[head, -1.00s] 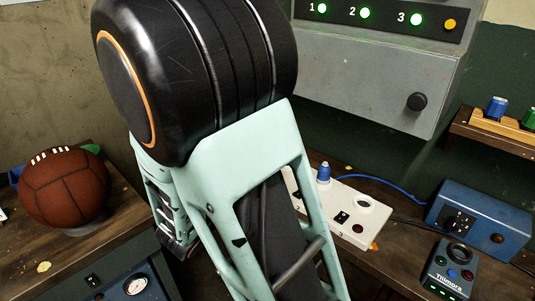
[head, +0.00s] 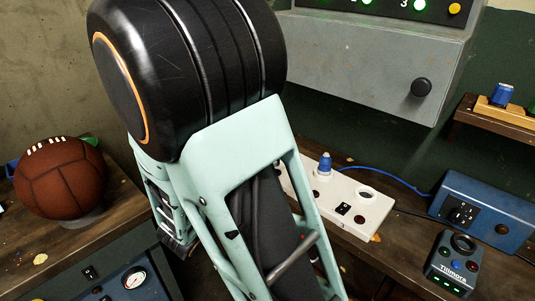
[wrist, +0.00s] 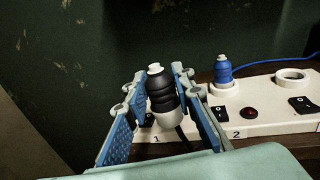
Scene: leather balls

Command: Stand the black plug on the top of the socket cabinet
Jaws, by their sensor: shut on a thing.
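The black plug (wrist: 160,90) is upright between the fingers of my gripper (wrist: 155,95) in the wrist view. It has a pale tip on top and a pale collar low down. My gripper is shut on it, over the left end of the white socket strip (wrist: 265,122). I cannot tell whether its lower end touches the strip. In the head view my arm hides the gripper and the plug. A grey wall cabinet (head: 370,65) with numbered green lamps and a black knob shows there, its upper part cut off; I cannot tell whether it is the socket cabinet.
A blue plug (head: 325,165) stands in the strip (head: 372,215), its cord running right to a blue box (head: 490,208). A small dark device (head: 453,264) stands in front of the box. A brown leather ball (head: 60,178) rests at the left. A wall shelf (head: 510,128) holds coloured plugs.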

